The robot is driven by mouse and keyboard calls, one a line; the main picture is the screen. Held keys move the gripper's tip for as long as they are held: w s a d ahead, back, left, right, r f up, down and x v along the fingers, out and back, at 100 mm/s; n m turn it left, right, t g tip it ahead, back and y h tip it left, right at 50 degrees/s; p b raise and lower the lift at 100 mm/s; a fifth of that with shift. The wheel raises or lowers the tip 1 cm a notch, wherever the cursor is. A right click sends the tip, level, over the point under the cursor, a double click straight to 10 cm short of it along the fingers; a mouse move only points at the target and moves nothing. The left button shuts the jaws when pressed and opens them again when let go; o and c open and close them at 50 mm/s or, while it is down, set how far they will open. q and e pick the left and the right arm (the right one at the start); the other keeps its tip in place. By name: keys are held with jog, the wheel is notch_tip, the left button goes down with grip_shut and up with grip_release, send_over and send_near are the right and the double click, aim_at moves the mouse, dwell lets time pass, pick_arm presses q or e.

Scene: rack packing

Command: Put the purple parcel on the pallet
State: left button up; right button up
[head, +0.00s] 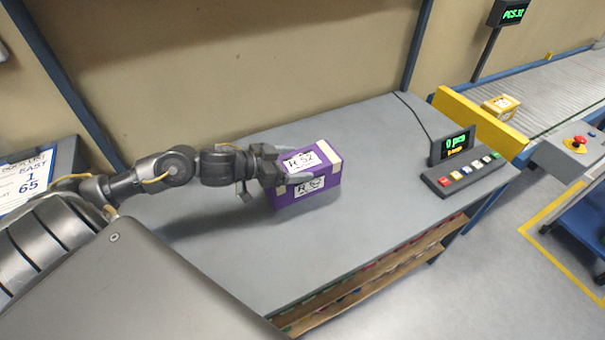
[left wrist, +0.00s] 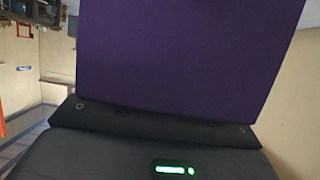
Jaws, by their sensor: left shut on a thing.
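The purple parcel (head: 330,175) is a box with cream corner patches and white labels reading "R 52". In the head view it is at the middle of the grey table, and I cannot tell whether it touches the top. My left gripper (head: 287,172) reaches in from the left and is shut on the parcel, with fingers along its sides. In the left wrist view the parcel (left wrist: 185,55) fills the upper middle, right in front of the gripper (left wrist: 165,115). I see no pallet in either view. My right gripper is not in view.
The grey table (head: 390,130) is clear around the parcel. A button panel (head: 464,177) with a small display (head: 452,145) stands at its right end. Beyond are a yellow barrier (head: 480,120), a conveyor (head: 555,85) with a yellow box (head: 500,106), and a red stop button (head: 580,141). A wall runs behind.

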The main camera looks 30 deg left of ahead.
pick_arm(q)
jog(key=w+f, duration=0.4)
jog(key=f, duration=0.1)
jog(key=shift+w+a+f, duration=0.2)
jog(key=shift+w+a, duration=0.05)
jog(key=shift+w+f+p, duration=0.1)
jog(key=shift+f+p, duration=0.3)
jog(key=shift+f, duration=1.3)
jog(key=shift+f, duration=0.1)
jog(key=o, duration=1.7)
jog(key=shift+f, duration=0.1)
